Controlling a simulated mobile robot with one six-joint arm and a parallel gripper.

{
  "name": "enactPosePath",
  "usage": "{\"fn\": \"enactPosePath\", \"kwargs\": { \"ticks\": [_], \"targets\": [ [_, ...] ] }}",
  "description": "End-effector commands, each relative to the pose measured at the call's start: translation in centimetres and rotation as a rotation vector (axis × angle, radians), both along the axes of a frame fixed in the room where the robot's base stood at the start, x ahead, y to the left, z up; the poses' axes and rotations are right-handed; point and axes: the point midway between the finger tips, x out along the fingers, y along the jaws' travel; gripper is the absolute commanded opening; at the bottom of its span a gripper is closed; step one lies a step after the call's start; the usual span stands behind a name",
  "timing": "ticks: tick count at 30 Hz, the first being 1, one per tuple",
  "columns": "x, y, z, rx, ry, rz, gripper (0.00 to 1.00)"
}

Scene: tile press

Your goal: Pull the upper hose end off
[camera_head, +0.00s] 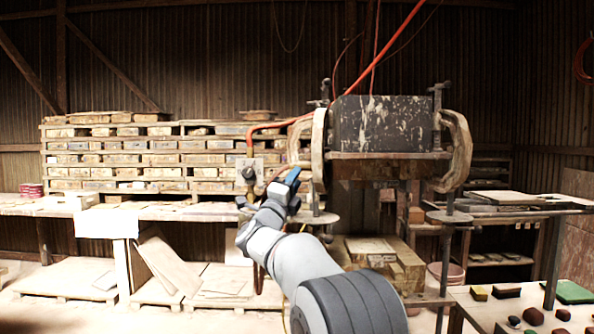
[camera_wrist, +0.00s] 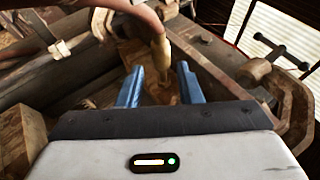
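A tan hose end (camera_wrist: 160,58) curves down from the top of the wrist view and points between my fingers. My gripper (camera_wrist: 160,70) is open, with one blue finger on each side of the hose end and a visible gap on both sides. Its lower tip is close to a brownish fitting, and I cannot tell whether they are joined. In the head view my gripper (camera_head: 290,185) is just left of the press (camera_head: 382,125). The hose end is too small and covered to make out there.
An orange hose (camera_head: 275,125) runs to a plate with fittings (camera_head: 249,172) left of my gripper. A thick clamp arm (camera_head: 319,150) of the press stands close on the right. In the wrist view a dark bar and a pale-banded hose (camera_wrist: 60,48) lie at left.

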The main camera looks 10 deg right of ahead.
Motion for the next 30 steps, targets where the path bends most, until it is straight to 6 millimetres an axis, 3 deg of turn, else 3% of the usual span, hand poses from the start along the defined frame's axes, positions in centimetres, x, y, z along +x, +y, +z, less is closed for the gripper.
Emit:
{"fn": "enactPosePath", "kwargs": {
  "ticks": [9, 19, 30],
  "targets": [
    [2.7, -2.2, 2.1, -0.001, 0.002, -0.001, 0.32],
    [3.0, -2.4, 2.2, -0.001, 0.002, 0.000, 0.32],
    [3.0, -2.4, 2.1, -0.002, 0.003, 0.000, 0.01]
  ]
}}
